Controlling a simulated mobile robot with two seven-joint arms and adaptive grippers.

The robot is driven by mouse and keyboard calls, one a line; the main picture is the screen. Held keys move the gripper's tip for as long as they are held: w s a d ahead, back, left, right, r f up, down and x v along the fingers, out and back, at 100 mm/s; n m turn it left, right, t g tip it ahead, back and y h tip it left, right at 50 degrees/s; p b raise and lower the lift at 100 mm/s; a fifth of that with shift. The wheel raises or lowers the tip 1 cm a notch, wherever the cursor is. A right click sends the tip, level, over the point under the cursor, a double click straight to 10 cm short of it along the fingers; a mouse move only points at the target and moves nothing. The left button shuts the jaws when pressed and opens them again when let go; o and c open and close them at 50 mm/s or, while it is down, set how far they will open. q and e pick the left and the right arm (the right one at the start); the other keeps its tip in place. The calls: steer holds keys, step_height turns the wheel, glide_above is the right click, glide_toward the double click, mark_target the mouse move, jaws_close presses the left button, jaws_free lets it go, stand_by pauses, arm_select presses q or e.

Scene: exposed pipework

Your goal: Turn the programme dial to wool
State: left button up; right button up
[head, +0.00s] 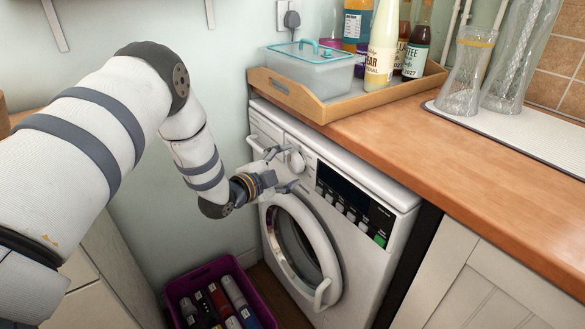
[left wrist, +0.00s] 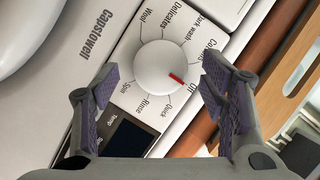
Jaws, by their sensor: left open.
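The washing machine (head: 350,225) stands under the worktop. Its round white programme dial (head: 297,161) is on the front panel, left of the dark display. In the left wrist view the dial (left wrist: 158,66) shows whole, and its red pointer mark (left wrist: 176,79) points at the Off label. The Wool label (left wrist: 147,20) is on the other side of the dial, beside Delicates. My left gripper (head: 281,170) is open in front of the dial. In the left wrist view its fingers (left wrist: 160,86) stand on either side of the dial, apart from it. My right gripper is not in view.
The round door (head: 326,293) is below the panel, with buttons (head: 345,210) to the dial's right. A wooden tray (head: 322,113) with a tub and bottles sits on the worktop (head: 455,135) above. A purple crate (head: 174,290) of bottles stands on the floor.

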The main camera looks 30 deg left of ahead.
arm_select(q)
steer(key=shift+w+f, duration=0.1)
steer(key=shift+w, duration=0.45)
steer(key=shift+d, duration=0.1)
steer(key=c, duration=1.1)
steer(key=shift+c, duration=0.2)
